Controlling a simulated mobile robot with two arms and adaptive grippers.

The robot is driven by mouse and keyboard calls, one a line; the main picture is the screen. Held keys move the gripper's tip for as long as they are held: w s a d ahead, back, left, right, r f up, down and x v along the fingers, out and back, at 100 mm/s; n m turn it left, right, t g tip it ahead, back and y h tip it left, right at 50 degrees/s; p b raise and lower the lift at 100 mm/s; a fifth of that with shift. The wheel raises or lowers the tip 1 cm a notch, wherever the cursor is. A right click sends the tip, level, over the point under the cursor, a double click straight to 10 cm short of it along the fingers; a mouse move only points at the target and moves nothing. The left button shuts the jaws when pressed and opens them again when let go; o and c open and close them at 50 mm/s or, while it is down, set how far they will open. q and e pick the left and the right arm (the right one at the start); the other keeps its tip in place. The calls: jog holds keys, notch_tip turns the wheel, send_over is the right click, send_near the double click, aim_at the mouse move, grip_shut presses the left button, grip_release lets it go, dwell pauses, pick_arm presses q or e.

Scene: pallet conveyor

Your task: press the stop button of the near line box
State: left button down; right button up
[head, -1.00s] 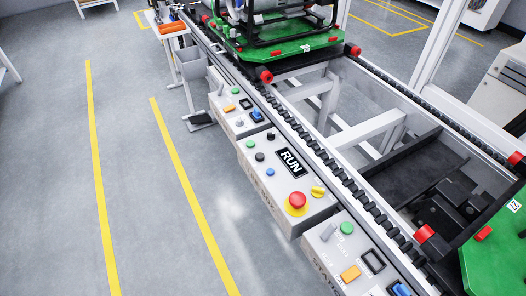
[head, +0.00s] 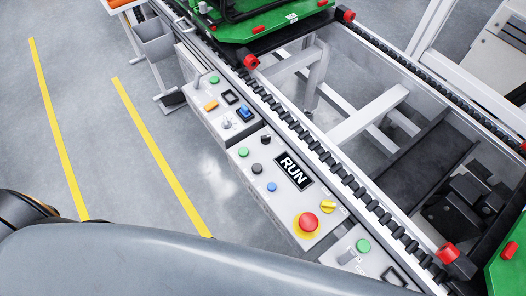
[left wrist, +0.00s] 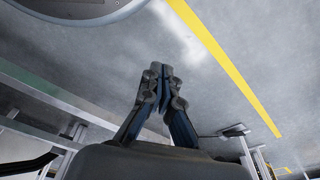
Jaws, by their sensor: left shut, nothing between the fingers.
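The grey box with the RUN display (head: 295,171) is in the middle of the head view, along the conveyor's side. Its red mushroom button (head: 308,222) on a yellow ring is at the near end, beside a yellow knob (head: 328,207). Green (head: 243,152), blue (head: 271,186) and dark buttons (head: 256,167) are on the same face. My left arm crosses the bottom of the head view, its gripper out of that view. In the left wrist view my left gripper (left wrist: 163,78) is shut and empty, above the floor, touching nothing visible. My right gripper is not in view.
Another control box (head: 228,108) lies farther along the rail. A nearer one (head: 350,253) is partly hidden behind my arm. The conveyor chain (head: 325,155) runs beside the boxes, with a green pallet (head: 262,32) on it. The floor to the left, with yellow lines (head: 160,155), is clear.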

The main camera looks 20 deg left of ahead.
pick_arm(q)
jog(key=w+r+t+p, duration=0.1)
jog(key=w+r, duration=0.2)
jog(key=r, duration=0.4)
jog(key=w+d+r+p, duration=0.1)
jog(key=w+r, duration=0.2)
jog(key=r, duration=0.3)
jog(key=w+r+t+p, duration=0.1)
jog(key=w+r, duration=0.2)
jog(key=r, duration=0.4)
notch_tip(320, 180, up, 16)
jog(key=f+m+t+h+p, duration=0.15)
jog(key=m+t+h, duration=0.3)
jog(key=m, duration=0.85)
send_over(255, 169)
jog(key=shift+r+g+p, duration=0.25)
jog(key=shift+r+p, duration=0.1)
jog(key=shift+r, duration=0.15)
notch_tip(255, 169, down, 6)
jog(key=b, duration=0.7)
jog(key=shift+f+b, duration=0.25)
jog(key=shift+b, duration=0.1)
notch_tip(255, 169, down, 2)
jog(key=shift+b, duration=0.5)
jog(key=shift+f, duration=0.15)
